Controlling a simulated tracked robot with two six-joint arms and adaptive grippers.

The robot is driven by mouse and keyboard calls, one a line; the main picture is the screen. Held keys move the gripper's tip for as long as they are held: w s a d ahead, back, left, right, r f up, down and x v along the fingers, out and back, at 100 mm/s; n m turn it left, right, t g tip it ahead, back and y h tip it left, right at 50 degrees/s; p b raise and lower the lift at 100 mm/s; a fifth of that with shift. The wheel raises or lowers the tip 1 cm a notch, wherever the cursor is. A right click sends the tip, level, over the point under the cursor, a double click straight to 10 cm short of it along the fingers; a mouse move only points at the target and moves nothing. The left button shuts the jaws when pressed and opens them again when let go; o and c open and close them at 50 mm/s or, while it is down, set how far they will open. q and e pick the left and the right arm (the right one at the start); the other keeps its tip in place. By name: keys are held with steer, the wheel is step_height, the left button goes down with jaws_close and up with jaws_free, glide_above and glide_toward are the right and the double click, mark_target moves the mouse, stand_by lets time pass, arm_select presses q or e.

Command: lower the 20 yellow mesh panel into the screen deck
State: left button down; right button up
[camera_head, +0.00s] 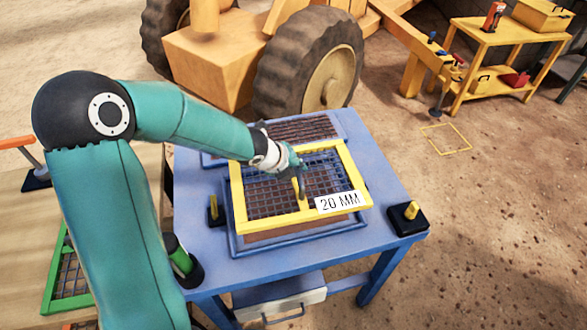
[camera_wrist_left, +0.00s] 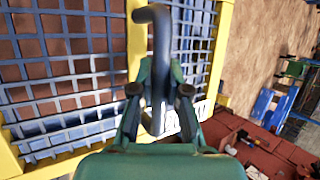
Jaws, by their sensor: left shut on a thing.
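The yellow mesh panel (camera_head: 238,192) carries a white "20 MM" label at its front right corner. It lies over the blue screen deck (camera_head: 243,247) on the blue table, nearly level, and covers much of it. A gap seems to show at the front, but I cannot tell its height. My left gripper (camera_head: 299,174) is shut on the grey handle (camera_head: 302,189) at the panel's middle bar. In the left wrist view, the fingers (camera_wrist_left: 160,95) close around this hooked handle (camera_wrist_left: 155,22) above the yellow bar and grey mesh. My right gripper is not in view.
Black blocks with yellow pegs stand at the right (camera_head: 408,215) and left (camera_head: 214,212) of the deck. A green-handled tool (camera_head: 179,255) stands at the table's left edge. A green-framed mesh panel (camera_head: 60,262) lies on the left bench. A wheeled machine (camera_head: 310,75) stands behind.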

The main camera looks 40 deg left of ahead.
mark_target(290, 188)
arm_select(q)
steer(key=shift+s+a+r+n, duration=0.1)
steer(key=shift+s+a+n, duration=0.05)
steer(key=shift+a, duration=0.3)
steer(key=shift+s+a+r+n, duration=0.1)
steer(key=shift+a+n, duration=0.05)
steer(key=shift+a, duration=0.3)
steer(key=shift+f+b, duration=4.7)
steer(key=shift+f, duration=0.15)
